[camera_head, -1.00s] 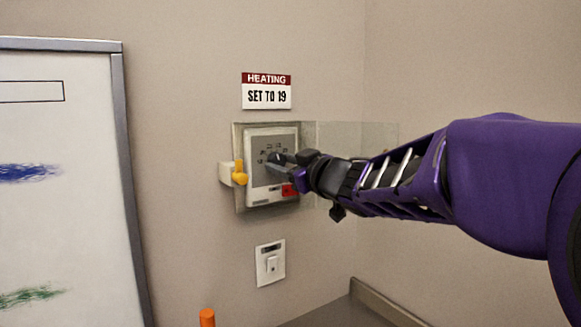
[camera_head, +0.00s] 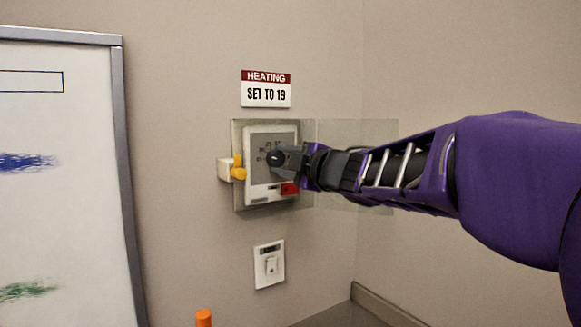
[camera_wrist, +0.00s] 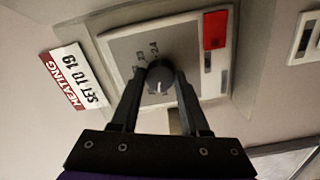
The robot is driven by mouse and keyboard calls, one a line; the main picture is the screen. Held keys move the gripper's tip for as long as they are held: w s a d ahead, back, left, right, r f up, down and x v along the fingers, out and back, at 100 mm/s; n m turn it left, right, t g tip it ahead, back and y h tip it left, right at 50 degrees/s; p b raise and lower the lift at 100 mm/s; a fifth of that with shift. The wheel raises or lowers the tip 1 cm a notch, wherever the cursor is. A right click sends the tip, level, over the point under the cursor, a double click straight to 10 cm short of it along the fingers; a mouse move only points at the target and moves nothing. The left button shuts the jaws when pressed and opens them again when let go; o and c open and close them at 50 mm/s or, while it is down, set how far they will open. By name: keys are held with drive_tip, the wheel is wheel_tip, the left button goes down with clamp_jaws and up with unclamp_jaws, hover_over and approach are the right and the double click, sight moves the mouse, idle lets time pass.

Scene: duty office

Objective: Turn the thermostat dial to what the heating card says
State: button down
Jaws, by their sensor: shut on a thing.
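The heating card (camera_head: 266,89) on the wall reads "HEATING SET TO 19"; it also shows sideways in the wrist view (camera_wrist: 72,78). Below it is the white thermostat (camera_head: 262,190) with a grey face. Its dark round dial (camera_wrist: 160,77) carries a white pointer line, with numbers around it, 24 among them; other numbers are partly hidden or too small to read. My gripper (camera_head: 279,158) is at the thermostat face, its two fingers shut on the dial from both sides. In the wrist view my gripper (camera_wrist: 158,88) straddles the dial.
A clear cover (camera_head: 350,150) stands swung open to the right, behind my arm. A yellow latch (camera_head: 238,168) is at the thermostat's left and a red tab (camera_head: 289,189) at its lower right. A light switch (camera_head: 270,264) is below. A whiteboard (camera_head: 60,200) stands left.

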drive_tip(key=shift+n+b, duration=0.55)
drive_tip(key=shift+n, duration=1.05)
drive_tip(key=shift+r, duration=0.1)
drive_tip(key=shift+c, duration=2)
unclamp_jaws()
drive_tip(key=shift+s, duration=0.15)
